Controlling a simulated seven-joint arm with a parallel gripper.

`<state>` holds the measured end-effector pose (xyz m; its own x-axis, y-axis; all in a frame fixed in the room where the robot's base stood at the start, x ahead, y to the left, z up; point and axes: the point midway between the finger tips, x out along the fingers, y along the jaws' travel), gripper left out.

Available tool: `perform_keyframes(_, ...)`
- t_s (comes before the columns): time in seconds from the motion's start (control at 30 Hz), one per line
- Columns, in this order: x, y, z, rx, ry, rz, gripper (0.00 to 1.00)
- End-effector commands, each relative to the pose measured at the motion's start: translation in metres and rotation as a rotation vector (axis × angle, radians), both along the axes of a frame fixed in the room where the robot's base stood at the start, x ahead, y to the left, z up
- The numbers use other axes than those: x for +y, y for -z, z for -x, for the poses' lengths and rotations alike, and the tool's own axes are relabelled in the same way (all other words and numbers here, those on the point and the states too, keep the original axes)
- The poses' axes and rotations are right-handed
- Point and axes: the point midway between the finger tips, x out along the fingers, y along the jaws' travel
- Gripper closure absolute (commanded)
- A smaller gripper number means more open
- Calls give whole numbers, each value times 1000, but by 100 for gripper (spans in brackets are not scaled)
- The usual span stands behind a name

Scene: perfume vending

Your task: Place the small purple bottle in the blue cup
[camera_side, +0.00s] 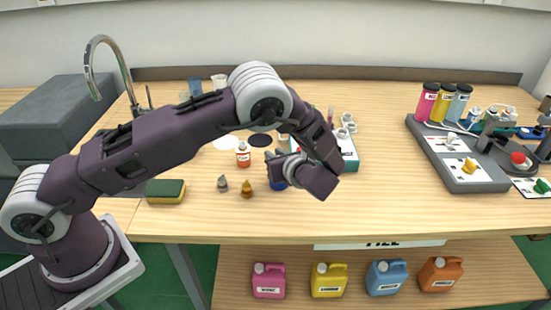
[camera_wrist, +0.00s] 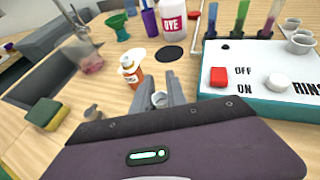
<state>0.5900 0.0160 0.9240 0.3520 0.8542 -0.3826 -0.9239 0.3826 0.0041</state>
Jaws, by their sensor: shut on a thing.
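My gripper (camera_side: 274,164) points down to the left over the wooden counter, low above or beside a dark blue cup (camera_side: 278,185). The cup is partly hidden by my gripper in the side view, and I cannot make it out in the wrist view. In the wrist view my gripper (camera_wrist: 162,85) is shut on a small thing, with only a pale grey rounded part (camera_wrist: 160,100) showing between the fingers. I take this for the small purple bottle; its colour is hidden, and no other such bottle shows. Whether it is inside the cup cannot be told.
A small grey bottle (camera_side: 222,184) and a brown-orange one (camera_side: 247,189) stand left of the cup. An orange-and-white bottle (camera_side: 243,155) stands behind them. A sponge (camera_side: 165,192) lies left. A white-and-teal rinse box (camera_wrist: 262,85) stands close right of my gripper. The front counter is clear.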

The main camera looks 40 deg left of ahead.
Motion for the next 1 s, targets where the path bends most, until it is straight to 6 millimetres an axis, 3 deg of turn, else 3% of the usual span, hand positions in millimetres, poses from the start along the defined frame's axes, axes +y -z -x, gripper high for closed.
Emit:
perform_keyframes(0.37,0,10,0,0,0,-1,100)
perform_keyframes(0.4,0,10,0,0,0,0,74)
perform_keyframes(0.5,0,10,0,0,0,0,60)
perform_keyframes(0.83,-2,5,0,-2,1,1,60)
perform_keyframes(1.0,-37,-10,14,-3,5,1,60)
